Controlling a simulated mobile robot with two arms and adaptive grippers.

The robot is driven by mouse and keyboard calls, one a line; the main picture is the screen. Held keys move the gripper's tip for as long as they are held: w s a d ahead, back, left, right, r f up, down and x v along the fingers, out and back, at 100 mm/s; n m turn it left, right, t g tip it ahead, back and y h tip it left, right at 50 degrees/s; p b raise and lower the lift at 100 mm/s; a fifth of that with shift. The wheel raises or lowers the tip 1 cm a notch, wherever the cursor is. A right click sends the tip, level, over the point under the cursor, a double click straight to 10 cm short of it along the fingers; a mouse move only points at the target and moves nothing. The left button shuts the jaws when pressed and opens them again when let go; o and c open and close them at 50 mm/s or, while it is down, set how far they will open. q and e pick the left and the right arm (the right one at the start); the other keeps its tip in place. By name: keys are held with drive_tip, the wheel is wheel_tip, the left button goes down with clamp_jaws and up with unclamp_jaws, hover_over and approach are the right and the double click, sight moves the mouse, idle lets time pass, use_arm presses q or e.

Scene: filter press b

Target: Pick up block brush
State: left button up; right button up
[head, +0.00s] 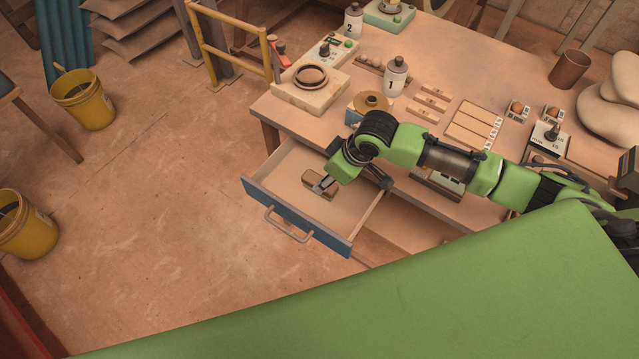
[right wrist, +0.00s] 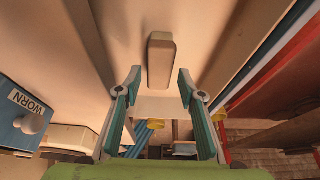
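The block brush (head: 317,190) is a small brown wooden block lying in the open drawer (head: 346,214) of the workbench. In the right wrist view the block (right wrist: 160,55) shows beyond the fingertips, roughly centred between them. My right gripper (head: 325,184) is low in the drawer, at the brush, and its dark fingers hide part of it in the head view. My left gripper is not in view.
The drawer's blue front (head: 297,217) and side walls surround the gripper. The bench top (head: 400,135) overhangs at the back, carrying bottles, a wooden base and blocks. A blue box marked WORN (right wrist: 22,115) shows at left in the wrist view.

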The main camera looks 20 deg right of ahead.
drive_tip(key=shift+w+a+f, duration=0.2)
drive_tip(key=shift+f, duration=0.2)
drive_tip(key=shift+w+a+f, duration=0.2)
drive_tip(key=shift+f, duration=0.15)
drive_tip(key=x, duration=0.3)
drive_tip(key=shift+w, duration=0.1)
use_arm(q)
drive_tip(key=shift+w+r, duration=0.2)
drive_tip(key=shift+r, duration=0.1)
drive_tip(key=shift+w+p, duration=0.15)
drive_tip(key=shift+p, duration=0.15)
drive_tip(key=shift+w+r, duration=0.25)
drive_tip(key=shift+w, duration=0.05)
use_arm(e)
drive_tip(key=shift+f, duration=0.25)
drive_tip(key=c, duration=0.9)
